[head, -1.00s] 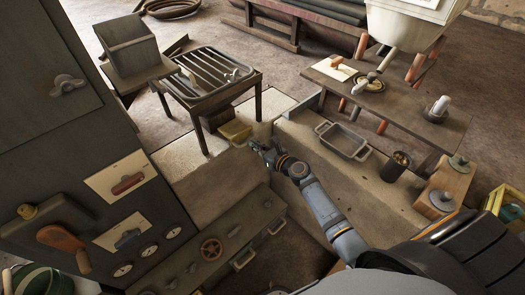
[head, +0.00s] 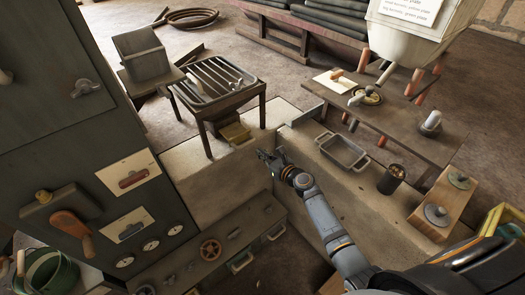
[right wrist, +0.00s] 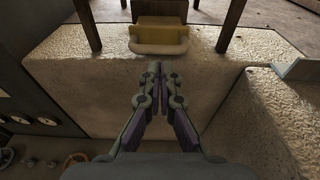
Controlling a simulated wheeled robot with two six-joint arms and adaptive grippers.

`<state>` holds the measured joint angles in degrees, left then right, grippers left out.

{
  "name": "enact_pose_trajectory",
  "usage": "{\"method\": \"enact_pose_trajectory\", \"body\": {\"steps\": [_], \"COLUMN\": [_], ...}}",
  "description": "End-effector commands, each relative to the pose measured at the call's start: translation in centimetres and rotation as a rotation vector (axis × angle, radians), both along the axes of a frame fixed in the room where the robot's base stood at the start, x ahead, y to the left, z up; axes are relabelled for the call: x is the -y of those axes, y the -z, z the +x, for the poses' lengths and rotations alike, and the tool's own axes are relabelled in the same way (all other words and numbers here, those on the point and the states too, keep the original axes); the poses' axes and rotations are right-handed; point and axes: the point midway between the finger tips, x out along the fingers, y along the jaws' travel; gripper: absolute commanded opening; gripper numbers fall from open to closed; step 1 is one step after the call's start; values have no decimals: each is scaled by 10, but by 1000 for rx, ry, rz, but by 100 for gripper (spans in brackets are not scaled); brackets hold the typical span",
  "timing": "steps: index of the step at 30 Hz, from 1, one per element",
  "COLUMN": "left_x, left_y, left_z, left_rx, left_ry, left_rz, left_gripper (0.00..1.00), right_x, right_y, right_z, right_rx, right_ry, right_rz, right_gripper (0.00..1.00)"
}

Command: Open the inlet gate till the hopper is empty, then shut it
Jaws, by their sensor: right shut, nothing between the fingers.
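A grey open-topped box like a hopper (head: 145,57) stands on a small stand at the upper left of the head view. Beside it is a slatted tray (head: 217,80) on a dark wooden table. I cannot tell which part is the inlet gate, nor what the hopper holds. My right gripper (head: 263,155) is shut and empty, just short of the yellow block and apart from it. My left gripper is not in view.
A dark panel (head: 75,125) with levers and gauges fills the left. A pale stone ledge (head: 345,195) carries a metal pan (head: 342,152) and a dark can (head: 391,178). A white tub (head: 420,38) hangs at the upper right. A bench (head: 405,115) stands behind the ledge.

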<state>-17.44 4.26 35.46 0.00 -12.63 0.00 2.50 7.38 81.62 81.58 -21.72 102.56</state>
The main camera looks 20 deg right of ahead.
Motion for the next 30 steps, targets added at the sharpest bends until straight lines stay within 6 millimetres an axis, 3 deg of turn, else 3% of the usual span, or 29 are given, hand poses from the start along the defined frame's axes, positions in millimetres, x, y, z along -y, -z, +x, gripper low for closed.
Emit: {"method": "enact_pose_trajectory", "body": {"steps": [5, 12, 25, 28, 30], "left_x": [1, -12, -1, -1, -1], "left_y": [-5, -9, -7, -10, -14], "left_z": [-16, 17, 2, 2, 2], "left_rx": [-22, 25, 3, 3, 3], "left_ry": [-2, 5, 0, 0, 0], "left_rz": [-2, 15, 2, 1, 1], "left_gripper": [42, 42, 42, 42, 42], "right_x": [14, 26, 28, 34, 43], "right_y": [-7, -13, -13, 11, 49], "right_z": [-37, -71, -76, -81, -93], "right_rx": [-2, -1, -2, -23, -57], "right_ry": [0, 0, 0, -5, -28], "right_rz": [-3, -3, -7, -115, -300], "right_gripper": [0, 0, 0, 0, 0]}}
